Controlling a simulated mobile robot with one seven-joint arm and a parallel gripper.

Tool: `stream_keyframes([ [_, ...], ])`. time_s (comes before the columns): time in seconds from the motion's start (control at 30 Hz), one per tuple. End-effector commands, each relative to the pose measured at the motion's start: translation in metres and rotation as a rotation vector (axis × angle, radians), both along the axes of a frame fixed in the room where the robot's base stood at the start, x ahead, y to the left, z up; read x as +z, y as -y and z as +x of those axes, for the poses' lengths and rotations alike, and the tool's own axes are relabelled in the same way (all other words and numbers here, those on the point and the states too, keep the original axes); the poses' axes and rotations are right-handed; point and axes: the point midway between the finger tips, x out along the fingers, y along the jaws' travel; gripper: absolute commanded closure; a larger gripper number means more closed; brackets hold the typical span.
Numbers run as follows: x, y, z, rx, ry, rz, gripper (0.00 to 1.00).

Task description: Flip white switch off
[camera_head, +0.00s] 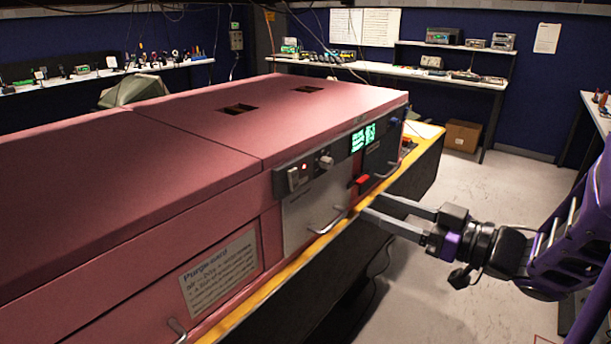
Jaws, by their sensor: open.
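The white switch (293,179) is a small pale rocker at the left end of the dark control strip on the pink foam enclosure's front. Its on or off position is too small to tell. My gripper (370,204) is open and empty, with its two grey fingers pointing left toward the enclosure front. The fingertips are to the right of the switch and lower in the picture, near the yellow edge. The gripper appears apart from the switch.
Beside the switch are a small red light (304,167), a round knob (326,162) and green displays (363,138). A red part (362,181) and a metal handle (328,222) stick out near my fingers. A yellow edge (270,287) runs below.

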Motion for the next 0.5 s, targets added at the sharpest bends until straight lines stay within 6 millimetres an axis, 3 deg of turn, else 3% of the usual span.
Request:
stream_keyframes([
  [0.5, -0.001, -0.083, 0.064, 0.002, 0.002, -0.003, 0.40],
])
